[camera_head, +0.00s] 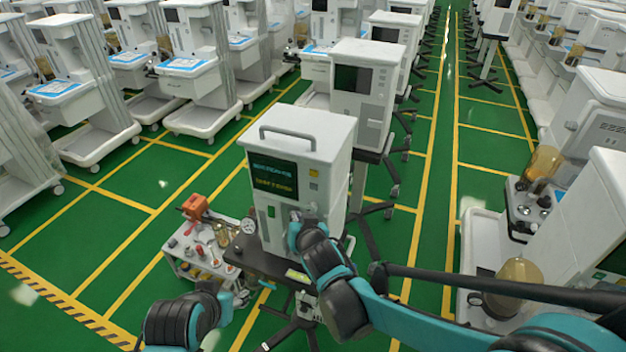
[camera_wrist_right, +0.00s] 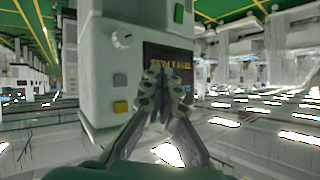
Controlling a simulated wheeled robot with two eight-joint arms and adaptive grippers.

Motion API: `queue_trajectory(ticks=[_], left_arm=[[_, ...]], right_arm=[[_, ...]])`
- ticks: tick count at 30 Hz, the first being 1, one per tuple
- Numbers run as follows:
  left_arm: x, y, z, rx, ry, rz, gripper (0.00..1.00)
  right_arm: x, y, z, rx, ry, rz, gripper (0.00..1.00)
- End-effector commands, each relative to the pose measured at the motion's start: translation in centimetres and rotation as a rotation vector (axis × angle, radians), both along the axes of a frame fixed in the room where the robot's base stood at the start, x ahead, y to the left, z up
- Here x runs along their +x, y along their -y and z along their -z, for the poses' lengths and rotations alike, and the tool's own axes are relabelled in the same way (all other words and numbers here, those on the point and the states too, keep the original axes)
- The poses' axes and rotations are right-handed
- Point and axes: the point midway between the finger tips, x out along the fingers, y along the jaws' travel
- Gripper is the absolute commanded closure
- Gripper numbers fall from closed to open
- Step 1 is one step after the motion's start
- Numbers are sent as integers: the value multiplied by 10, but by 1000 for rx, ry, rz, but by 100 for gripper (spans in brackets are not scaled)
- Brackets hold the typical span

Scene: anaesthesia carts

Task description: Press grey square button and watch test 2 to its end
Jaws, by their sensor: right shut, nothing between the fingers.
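A white anaesthesia machine (camera_head: 300,135) stands in front of me. The grey square button (camera_wrist_right: 120,80) shows in the right wrist view beside the yellow square button (camera_wrist_right: 121,106). A knob (camera_wrist_right: 122,40) and a green button (camera_wrist_right: 179,13) are also on this face. My right gripper (camera_wrist_right: 160,72) is shut and empty, its tips in front of the screen in that view, apart from the grey button. In the head view my right wrist hides part of the lower front.
A small cart (camera_head: 205,262) with an orange device and a gauge stands left of the machine. More machines stand close on the right (camera_head: 590,180) and behind. Green floor (camera_head: 130,225) with yellow lines is free at the left. My left arm shows only in part at the bottom.

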Motion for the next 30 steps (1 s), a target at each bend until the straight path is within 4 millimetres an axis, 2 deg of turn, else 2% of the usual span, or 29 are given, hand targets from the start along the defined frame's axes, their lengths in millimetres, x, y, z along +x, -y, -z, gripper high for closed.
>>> queue_trajectory(ticks=[14,30], left_arm=[[0,0,0,0,0,0,51],[0,0,4,0,0,0,51]], right_arm=[[5,1,0,3,-1,1,100],[68,28,1,1,0,2,100]])
